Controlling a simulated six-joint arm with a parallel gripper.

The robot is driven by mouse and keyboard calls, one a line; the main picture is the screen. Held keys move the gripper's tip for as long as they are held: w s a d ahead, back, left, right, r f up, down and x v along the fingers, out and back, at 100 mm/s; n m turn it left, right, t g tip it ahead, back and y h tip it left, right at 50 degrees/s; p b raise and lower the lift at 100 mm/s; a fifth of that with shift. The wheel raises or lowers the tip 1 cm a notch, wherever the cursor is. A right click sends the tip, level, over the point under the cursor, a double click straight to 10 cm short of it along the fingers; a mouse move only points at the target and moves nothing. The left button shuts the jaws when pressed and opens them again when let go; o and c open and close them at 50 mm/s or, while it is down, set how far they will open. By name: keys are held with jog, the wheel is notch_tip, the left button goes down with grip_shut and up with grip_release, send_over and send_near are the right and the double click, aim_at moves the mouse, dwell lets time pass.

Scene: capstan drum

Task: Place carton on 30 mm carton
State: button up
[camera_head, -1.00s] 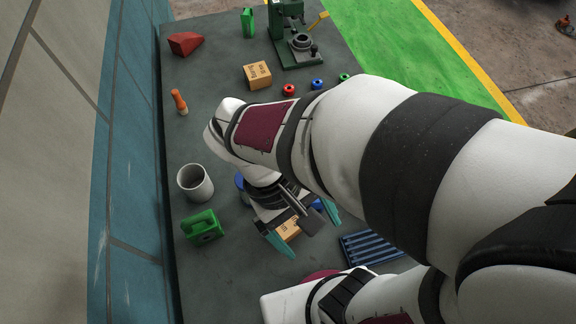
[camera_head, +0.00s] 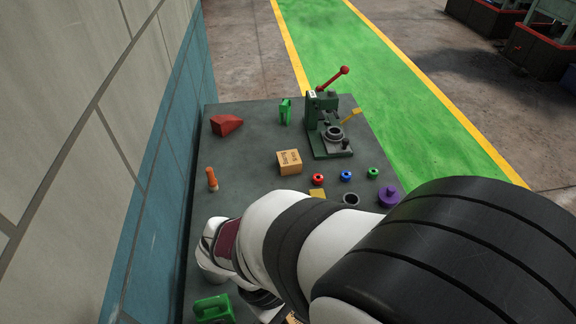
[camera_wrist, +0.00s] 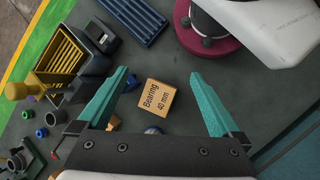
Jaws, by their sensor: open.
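A tan carton (camera_wrist: 157,98) printed "Bearing 40 mm" lies on the grey table in the wrist view. My gripper (camera_wrist: 158,74) is open, with one teal finger on each side of this carton and a visible gap to both. Nothing is held. In the head view my arm hides most of the gripper and the 40 mm carton. A second tan carton (camera_head: 289,162) stands alone in the middle of the table in the head view. Its print is too small to read surely.
Red, blue and green rings lie right of the second carton. A green press (camera_head: 328,125) stands at the back, with a red wedge (camera_head: 227,125) at back left. An orange peg (camera_head: 212,179) is at left.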

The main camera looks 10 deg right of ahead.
jog(key=w+a+f+n+t+h, duration=0.1)
jog(key=a+f+n+t, duration=0.1)
jog(key=n, duration=0.3)
jog(key=a+f+n+t+h, duration=0.2)
jog(key=f+n, duration=0.2)
jog(key=n, duration=0.1)
jog(key=w+a+f+n+t+h, duration=0.1)
jog(key=f+n+t, duration=0.1)
jog(key=f+n, duration=0.2)
jog(key=shift+w+a+n+t+h, duration=0.3)
jog(key=shift+a+n+t, duration=0.1)
jog(key=shift+n, duration=0.1)
jog(key=shift+w+d+f+n, duration=0.1)
jog(key=shift+f+n, duration=0.2)
jog(key=shift+f, duration=0.05)
jog(key=x, duration=0.7)
jog(key=shift+d+r, duration=0.3)
jog(key=shift+r, duration=0.05)
